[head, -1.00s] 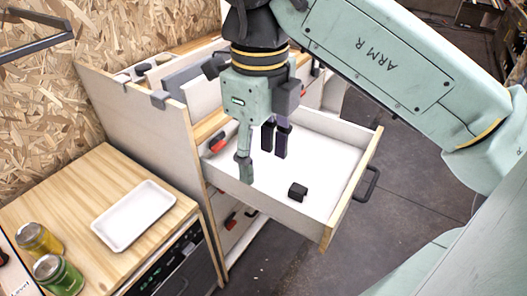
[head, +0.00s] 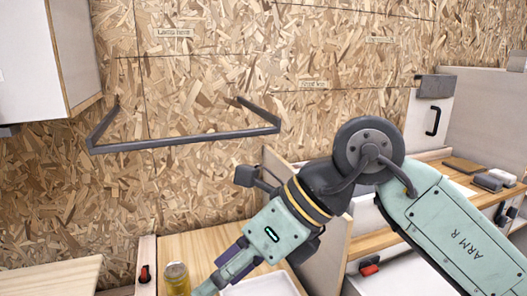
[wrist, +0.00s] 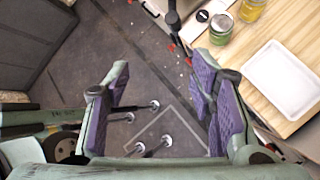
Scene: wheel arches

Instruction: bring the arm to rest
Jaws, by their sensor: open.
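My gripper (head: 222,278) is at the bottom of the head view, tilted down to the left, in front of the wooden worktop (head: 190,243). In the wrist view my gripper (wrist: 160,95) has its two purple-padded fingers wide apart with nothing between them. Below it lies the dark floor. My arm reaches in from the right of the head view and bends at the dark wrist joint. The fingertips are partly cut off by the lower edge of the head view.
A white tray (wrist: 283,80) and a green jar (wrist: 221,28) are on the worktop, beside a yellow jar (head: 177,280). A dark rail (head: 185,141) juts from the chipboard wall. A cabinet (head: 40,60) hangs at upper left. Small blocks (head: 488,182) lie at right.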

